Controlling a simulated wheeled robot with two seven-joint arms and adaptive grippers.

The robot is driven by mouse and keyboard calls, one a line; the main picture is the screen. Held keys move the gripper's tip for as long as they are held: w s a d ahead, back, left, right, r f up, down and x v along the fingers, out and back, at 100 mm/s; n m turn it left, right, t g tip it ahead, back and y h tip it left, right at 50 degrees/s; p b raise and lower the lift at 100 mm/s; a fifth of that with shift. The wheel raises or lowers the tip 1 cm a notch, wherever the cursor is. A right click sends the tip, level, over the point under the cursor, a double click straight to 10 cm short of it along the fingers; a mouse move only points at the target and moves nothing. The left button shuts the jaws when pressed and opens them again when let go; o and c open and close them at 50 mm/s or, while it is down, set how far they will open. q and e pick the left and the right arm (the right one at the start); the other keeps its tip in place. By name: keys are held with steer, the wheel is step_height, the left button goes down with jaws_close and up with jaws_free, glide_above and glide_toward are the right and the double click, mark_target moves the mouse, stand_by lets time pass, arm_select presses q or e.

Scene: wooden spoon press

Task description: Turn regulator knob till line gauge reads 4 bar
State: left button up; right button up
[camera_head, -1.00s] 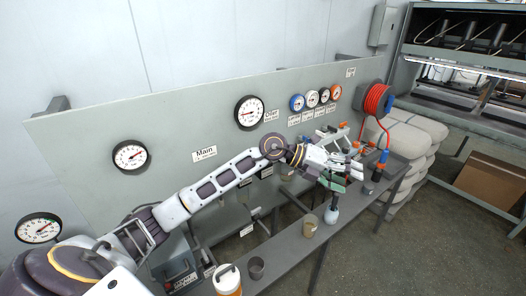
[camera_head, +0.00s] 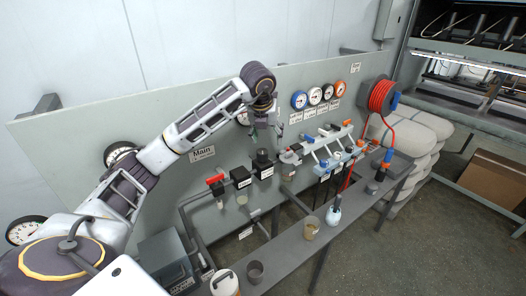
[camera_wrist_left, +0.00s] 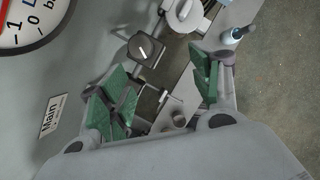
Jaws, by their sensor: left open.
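My left gripper (camera_head: 265,134) is open and empty in the head view, pointing down in front of the panel above the black pipe fittings. In the left wrist view its green-padded fingers (camera_wrist_left: 160,70) are spread apart. A black knob with a white mark (camera_wrist_left: 145,48), likely the regulator knob, lies beyond the fingertips and between them in that view, apparently untouched. It appears atop a black body (camera_head: 263,167) in the head view. A large panel gauge (camera_head: 243,119) is mostly hidden behind my arm.
A red-handled valve (camera_head: 216,183) and another black fitting (camera_head: 240,178) stand left of the gripper. A white-blue rack (camera_head: 325,150) and red hose reel (camera_head: 381,97) are right.

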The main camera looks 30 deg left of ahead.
mark_target(262, 151)
arm_select(q)
steer(key=shift+s+a+r+n+y, duration=0.1)
steer(key=shift+a+r+n+y, duration=0.2)
steer(key=shift+a, duration=0.3)
steer(key=shift+s+a+r+n+y, duration=0.1)
steer(key=shift+a+r+y, duration=0.1)
steer(key=shift+a+r, duration=0.3)
steer(key=shift+w+a+f, duration=0.1)
steer(key=shift+a+f, duration=0.05)
steer(key=shift+f, duration=0.15)
steer(key=p+x, duration=0.2)
steer(key=x, duration=1)
steer(key=shift+x, duration=0.8)
steer(key=shift+c, duration=0.4)
steer(key=c, duration=1)
